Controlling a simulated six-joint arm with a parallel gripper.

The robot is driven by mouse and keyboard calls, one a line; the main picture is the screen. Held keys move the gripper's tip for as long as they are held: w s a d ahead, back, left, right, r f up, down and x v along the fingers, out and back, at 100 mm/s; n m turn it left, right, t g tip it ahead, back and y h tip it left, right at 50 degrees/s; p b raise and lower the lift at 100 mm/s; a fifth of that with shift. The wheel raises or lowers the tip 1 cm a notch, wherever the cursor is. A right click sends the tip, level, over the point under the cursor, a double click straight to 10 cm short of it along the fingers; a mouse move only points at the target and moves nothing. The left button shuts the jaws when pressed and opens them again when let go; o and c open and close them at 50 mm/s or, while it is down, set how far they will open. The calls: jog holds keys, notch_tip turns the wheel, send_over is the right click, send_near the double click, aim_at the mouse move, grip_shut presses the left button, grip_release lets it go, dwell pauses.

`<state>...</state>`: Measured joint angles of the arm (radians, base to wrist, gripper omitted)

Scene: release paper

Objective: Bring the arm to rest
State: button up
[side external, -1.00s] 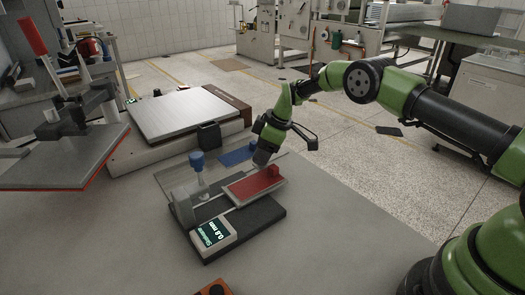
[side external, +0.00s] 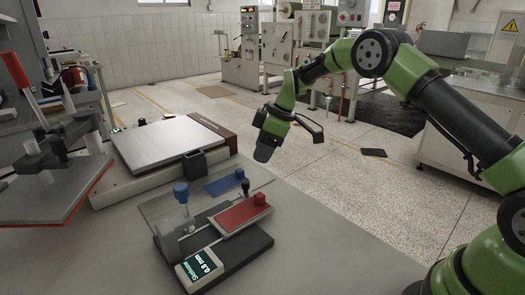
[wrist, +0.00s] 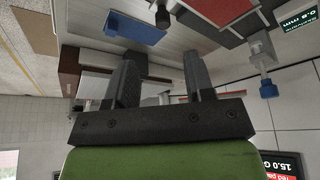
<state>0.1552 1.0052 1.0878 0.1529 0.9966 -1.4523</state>
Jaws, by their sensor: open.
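My gripper (side external: 264,152) is in the air above and behind the gauge device, at the end of my green and black arm. In the wrist view its two dark fingers (wrist: 162,78) are apart with nothing between them. The device has a dark base (side external: 240,252), a display (side external: 200,265) reading 0.8 mm, and a red plate (side external: 240,214) with a raised red block at one end. The red plate is also at the top of the wrist view (wrist: 215,8). My gripper is clear of all of these.
A blue plate (side external: 226,185) and a blue-capped post (side external: 181,192) are by the device. A silver-topped scale (side external: 168,145) stands behind it. A press with a red handle (side external: 17,73) is at the left. Bare grey tabletop (side external: 330,245) lies to the right.

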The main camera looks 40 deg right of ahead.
jog(key=s+a+r+m+t, duration=0.1)
jog(key=s+a+r+m, duration=0.15)
jog(key=s+r, duration=0.55)
jog(key=s+a+r+m+t, duration=0.1)
jog(key=s+r+m, duration=0.4)
jog(key=r, duration=0.5)
jog(key=s+a+m+t+h, duration=0.1)
jog(key=s+m, duration=0.4)
jog(key=s, duration=1.3)
jog(key=shift+s+f+t, duration=0.15)
jog(key=shift+s+t, duration=0.1)
jog(key=shift+t, duration=0.25)
